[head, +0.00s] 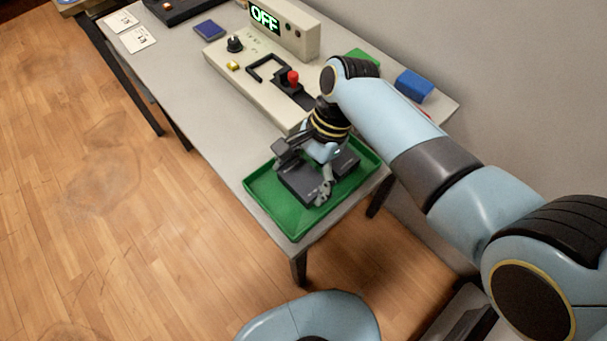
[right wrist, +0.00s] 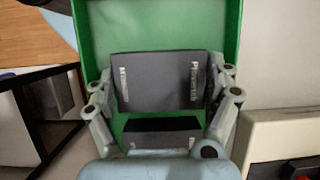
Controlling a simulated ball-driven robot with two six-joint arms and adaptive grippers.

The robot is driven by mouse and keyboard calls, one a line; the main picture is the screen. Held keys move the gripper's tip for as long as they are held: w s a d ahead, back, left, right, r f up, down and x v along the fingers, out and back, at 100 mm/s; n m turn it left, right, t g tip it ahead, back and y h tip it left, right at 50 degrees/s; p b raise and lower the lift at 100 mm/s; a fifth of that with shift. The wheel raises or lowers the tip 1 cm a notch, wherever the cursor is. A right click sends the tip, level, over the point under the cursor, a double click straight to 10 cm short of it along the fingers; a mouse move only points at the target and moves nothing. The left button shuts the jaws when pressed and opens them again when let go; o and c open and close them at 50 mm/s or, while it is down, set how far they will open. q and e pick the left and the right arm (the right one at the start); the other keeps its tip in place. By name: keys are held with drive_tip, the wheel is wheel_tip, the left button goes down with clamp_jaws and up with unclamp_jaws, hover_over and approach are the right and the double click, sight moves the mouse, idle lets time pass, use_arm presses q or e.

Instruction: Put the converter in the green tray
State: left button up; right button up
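The green tray (head: 262,192) lies on the near end of the table, and its green floor and walls also fill the top of the right wrist view (right wrist: 178,27). A dark grey box with pale lettering, which looks like the converter (head: 299,186), is in or just above the tray. It also shows in the right wrist view (right wrist: 158,82). My right gripper (head: 305,172) points down over the tray, with its fingers at both ends of this box, seemingly closed on it. Whether the box touches the tray floor is hard to tell. My left gripper is out of view.
A second dark box (head: 346,163) is in the tray beside the first. A beige console (head: 262,68) with an OFF display, knob and red-topped lever stands behind the tray. A blue block (head: 414,85) and a green item (head: 362,57) lie near the wall.

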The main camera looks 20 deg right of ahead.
drive_tip(key=shift+o, duration=1)
drive_tip(key=shift+r, duration=0.15)
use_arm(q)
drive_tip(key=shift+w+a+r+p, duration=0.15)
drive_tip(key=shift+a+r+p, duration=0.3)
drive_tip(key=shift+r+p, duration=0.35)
use_arm(e)
drive_tip(key=v, duration=1.2)
drive_tip(key=shift+w, duration=0.1)
